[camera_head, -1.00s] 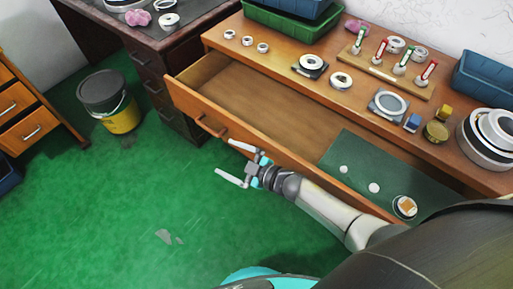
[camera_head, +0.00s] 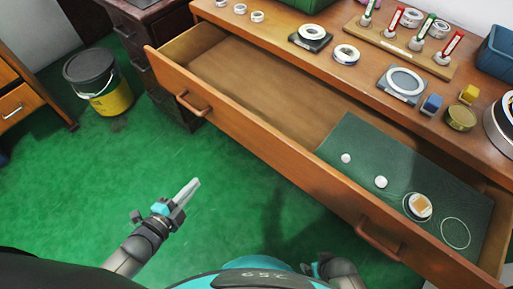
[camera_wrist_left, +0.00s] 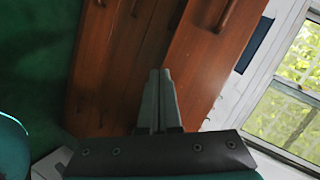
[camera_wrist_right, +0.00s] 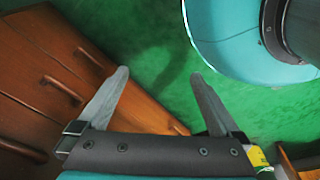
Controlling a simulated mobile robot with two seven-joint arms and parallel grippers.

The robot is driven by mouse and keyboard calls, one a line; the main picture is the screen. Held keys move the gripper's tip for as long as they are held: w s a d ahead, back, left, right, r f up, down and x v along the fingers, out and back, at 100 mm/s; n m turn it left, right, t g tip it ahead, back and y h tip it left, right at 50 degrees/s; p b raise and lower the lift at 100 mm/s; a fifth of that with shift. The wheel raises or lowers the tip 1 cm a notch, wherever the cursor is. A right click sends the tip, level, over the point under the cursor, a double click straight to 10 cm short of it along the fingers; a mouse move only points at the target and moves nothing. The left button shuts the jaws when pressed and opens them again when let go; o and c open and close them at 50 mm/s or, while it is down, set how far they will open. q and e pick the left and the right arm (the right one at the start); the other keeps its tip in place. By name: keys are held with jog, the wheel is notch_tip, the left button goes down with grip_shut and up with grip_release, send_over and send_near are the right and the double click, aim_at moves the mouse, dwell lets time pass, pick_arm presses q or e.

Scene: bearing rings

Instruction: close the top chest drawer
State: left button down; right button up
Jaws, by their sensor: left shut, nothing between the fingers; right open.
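The top chest drawer (camera_head: 265,145) is pulled out, with its long brown front towards me. It has a left handle (camera_head: 193,105) and a right handle (camera_head: 379,241). A dark green mat (camera_head: 400,165) with small round parts lies in its right half. My left gripper (camera_head: 192,188) is shut and empty over the floor, apart from the drawer front. In the left wrist view its closed fingers (camera_wrist_left: 157,95) overlap the brown drawer fronts. My right gripper (camera_wrist_right: 160,85) is open and empty, with the chest's fronts (camera_wrist_right: 60,70) to its left in the right wrist view.
The chest top (camera_head: 290,18) carries bearing rings, a wooden rack (camera_head: 405,45) and a blue bin (camera_head: 497,52). A yellow and black bucket (camera_head: 98,82) stands on the green floor to the left. The floor before the drawer's left half is clear.

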pick_arm(q)
jog(key=d+r+m+t+h+b, duration=0.2)
jog(key=d+r+m+h+b, duration=0.25)
jog(key=r+m, duration=0.2)
jog(key=b, duration=0.4)
send_near(252, 131)
jog(key=shift+m+h, duration=0.45)
jog(key=x, duration=0.5)
jog(key=shift+w+f, duration=0.25)
jog(key=shift+f, duration=0.1)
jog(key=shift+x, duration=0.75)
pick_arm(e)
jog(key=w+a+r+t, duration=0.1)
jog(key=w+a+r, duration=0.1)
jog(key=w+r, duration=0.3)
jog(key=shift+w+r, duration=0.15)
jog(key=shift+w, duration=1)
pick_arm(q)
jog(key=shift+w+r, duration=0.1)
jog(key=shift+w, duration=0.05)
